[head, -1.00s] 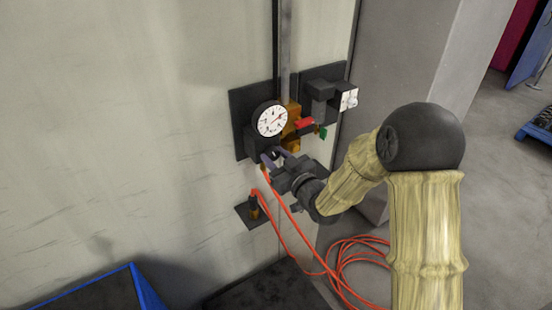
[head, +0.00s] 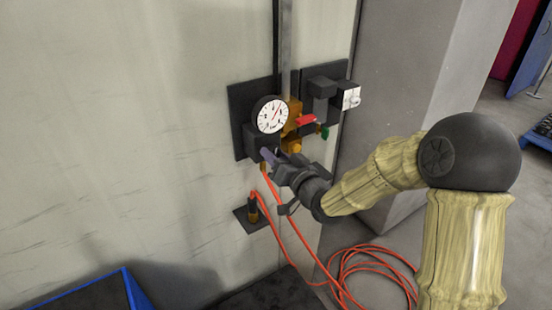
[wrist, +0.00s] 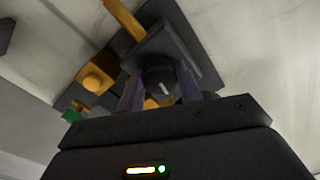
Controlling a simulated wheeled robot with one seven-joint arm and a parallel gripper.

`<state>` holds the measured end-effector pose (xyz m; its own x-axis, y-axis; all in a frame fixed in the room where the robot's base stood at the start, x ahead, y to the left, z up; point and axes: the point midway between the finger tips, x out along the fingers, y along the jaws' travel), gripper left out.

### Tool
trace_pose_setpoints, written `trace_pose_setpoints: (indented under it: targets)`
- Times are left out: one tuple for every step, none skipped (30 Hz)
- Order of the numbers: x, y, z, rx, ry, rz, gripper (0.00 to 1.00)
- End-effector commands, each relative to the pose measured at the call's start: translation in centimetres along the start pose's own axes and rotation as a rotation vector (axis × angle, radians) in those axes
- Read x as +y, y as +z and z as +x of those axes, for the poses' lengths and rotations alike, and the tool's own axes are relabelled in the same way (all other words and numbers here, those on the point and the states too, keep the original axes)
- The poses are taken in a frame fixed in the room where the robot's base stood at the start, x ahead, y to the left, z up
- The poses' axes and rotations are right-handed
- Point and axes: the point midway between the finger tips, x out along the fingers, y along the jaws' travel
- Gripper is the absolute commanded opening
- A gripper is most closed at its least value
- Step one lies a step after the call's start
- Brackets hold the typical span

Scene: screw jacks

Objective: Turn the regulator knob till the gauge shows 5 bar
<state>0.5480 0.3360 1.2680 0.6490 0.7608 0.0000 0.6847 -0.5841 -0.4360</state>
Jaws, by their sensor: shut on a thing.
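The round white gauge (head: 271,115) faces out from the dark wall panel; a red needle shows on its dial, but its numbers are too small to read. The black regulator knob (wrist: 160,82) shows in the wrist view under the dark regulator body (wrist: 172,48), with a pale mark on it. My gripper (head: 268,157) comes from the lower right, just below the gauge, and hides the knob in the head view. In the wrist view my gripper (wrist: 160,90) has its purple fingers on either side of the knob, shut on it.
A red-handled valve (head: 306,120) and brass fittings (head: 291,138) sit right of the gauge. An orange hose (head: 284,220) hangs below and coils on the floor. A blue-edged bin (head: 130,287) stands at lower left.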

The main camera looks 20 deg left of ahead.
Motion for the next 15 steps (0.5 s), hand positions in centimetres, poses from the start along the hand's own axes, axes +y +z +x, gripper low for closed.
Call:
trace_pose_setpoints:
  targets:
    - [0.08,0.01,-0.02,0.0,0.002,0.005,0.12]
    - [0.07,0.01,-0.02,0.0,0.002,0.006,0.12]
    - [0.06,0.0,-0.02,-0.001,0.002,0.008,0.12]
    - [0.06,0.0,-0.02,-0.001,0.002,0.008,0.12]
    - [0.06,-0.01,-0.02,-0.001,0.002,0.009,0.12]
    - [0.06,-0.01,-0.02,-0.001,0.002,0.008,0.12]
    - [0.06,-0.01,-0.02,-0.001,0.002,0.008,0.12]
    - [0.06,-0.01,-0.02,-0.001,0.002,0.008,0.12]
    - [0.06,-0.01,-0.02,-0.001,0.002,0.008,0.12]
    - [0.06,-0.01,-0.02,-0.001,0.002,0.008,0.12]
    - [0.06,-0.01,-0.01,-0.001,0.002,0.008,0.12]
    - [0.06,-0.01,-0.02,-0.001,0.002,0.008,0.39]
    - [0.06,-0.01,-0.01,-0.001,0.002,0.007,0.45]
    - [0.06,-0.01,-0.01,0.0,0.002,0.007,0.51]
    - [0.05,-0.01,-0.01,0.0,0.002,0.007,0.57]
